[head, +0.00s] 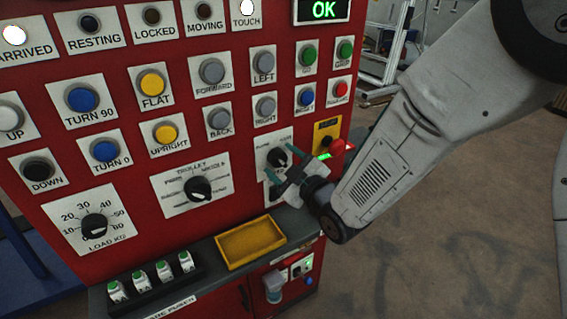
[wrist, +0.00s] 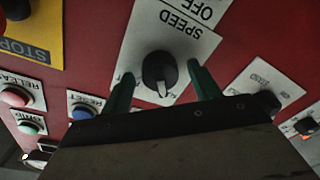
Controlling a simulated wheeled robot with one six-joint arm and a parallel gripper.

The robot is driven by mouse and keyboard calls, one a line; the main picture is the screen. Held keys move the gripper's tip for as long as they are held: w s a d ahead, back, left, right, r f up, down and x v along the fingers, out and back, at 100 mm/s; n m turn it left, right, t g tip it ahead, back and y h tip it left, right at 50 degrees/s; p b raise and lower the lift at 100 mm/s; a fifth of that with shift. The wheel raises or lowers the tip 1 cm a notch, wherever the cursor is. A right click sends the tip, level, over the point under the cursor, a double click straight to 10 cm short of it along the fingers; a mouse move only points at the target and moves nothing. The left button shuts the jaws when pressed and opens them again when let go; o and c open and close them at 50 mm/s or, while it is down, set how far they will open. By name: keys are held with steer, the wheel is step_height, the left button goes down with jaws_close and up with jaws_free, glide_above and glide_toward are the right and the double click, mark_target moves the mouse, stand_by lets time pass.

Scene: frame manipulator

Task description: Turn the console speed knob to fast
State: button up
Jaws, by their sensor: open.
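The black round speed knob (head: 277,157) sits on a white plate on the red console. In the wrist view the knob (wrist: 158,68) appears with the upside-down word SPEED above it, and its white pointer mark faces down in the picture. The small words by the pointer are partly hidden and unreadable. My gripper (head: 290,162) is in front of the knob plate in the head view. In the wrist view its two teal fingers (wrist: 162,84) are open, one on each side of the knob, with a visible gap at both sides. Whether they touch the plate cannot be told.
A yellow plate with a dark knob (head: 326,141) and a red part (head: 341,146) lie close right of my gripper. The trolley knob (head: 198,188) is to the left. A yellow tray (head: 250,243) sits on the ledge below. Several push buttons fill the panel above.

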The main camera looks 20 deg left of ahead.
steer(key=c, duration=1)
steer(key=shift+m, duration=0.4)
steer(key=m, duration=0.2)
steer(key=shift+m, duration=0.4)
steer(key=m, duration=0.3)
steer(key=shift+f+m+t, duration=0.1)
steer(key=shift+m+t, duration=0.2)
steer(key=shift+m, duration=0.1)
steer(key=m, duration=0.6)
steer(key=shift+s+m, duration=0.1)
steer(key=shift+m, duration=0.3)
steer(key=o, duration=1)
